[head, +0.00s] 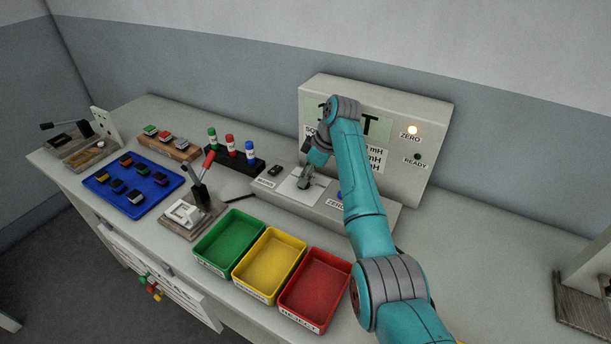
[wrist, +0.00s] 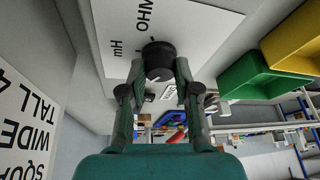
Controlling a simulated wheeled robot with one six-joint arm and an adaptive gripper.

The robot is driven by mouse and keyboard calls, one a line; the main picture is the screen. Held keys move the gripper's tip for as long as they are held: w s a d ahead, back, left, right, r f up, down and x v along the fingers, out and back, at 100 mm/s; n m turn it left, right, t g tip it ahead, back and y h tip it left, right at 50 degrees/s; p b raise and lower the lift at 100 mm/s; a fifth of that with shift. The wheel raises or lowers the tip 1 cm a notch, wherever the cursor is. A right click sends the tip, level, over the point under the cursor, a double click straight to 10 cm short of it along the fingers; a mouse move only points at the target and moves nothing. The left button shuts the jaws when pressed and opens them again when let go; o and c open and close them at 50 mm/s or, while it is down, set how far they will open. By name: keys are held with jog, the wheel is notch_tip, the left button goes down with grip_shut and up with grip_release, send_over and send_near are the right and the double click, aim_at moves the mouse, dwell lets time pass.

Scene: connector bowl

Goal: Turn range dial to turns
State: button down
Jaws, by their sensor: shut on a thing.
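The range dial is a round black knob (wrist: 158,52) on a white panel plate (wrist: 190,22) in the wrist view. The labels "mH" and "OHM" show beside it. A small dark line sits by the knob's rim between those two labels. No turns label is readable, and which label the dial points to cannot be told. My gripper (wrist: 160,74) is shut on the dial, with one finger at each side of the knob. In the head view my gripper (head: 304,183) is down at the white plate (head: 292,189), and it hides the dial.
The tester (head: 430,140) stands behind my arm, with its ZERO lamp (head: 413,130) lit and its READY lamp (head: 418,156) dark. A blue button (head: 340,195) is right of the dial plate. Green (head: 229,238), yellow (head: 270,264) and red (head: 316,287) bins stand in front.

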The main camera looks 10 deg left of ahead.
jog(key=c, duration=0.8)
grip_release()
jog(key=v, duration=1.2)
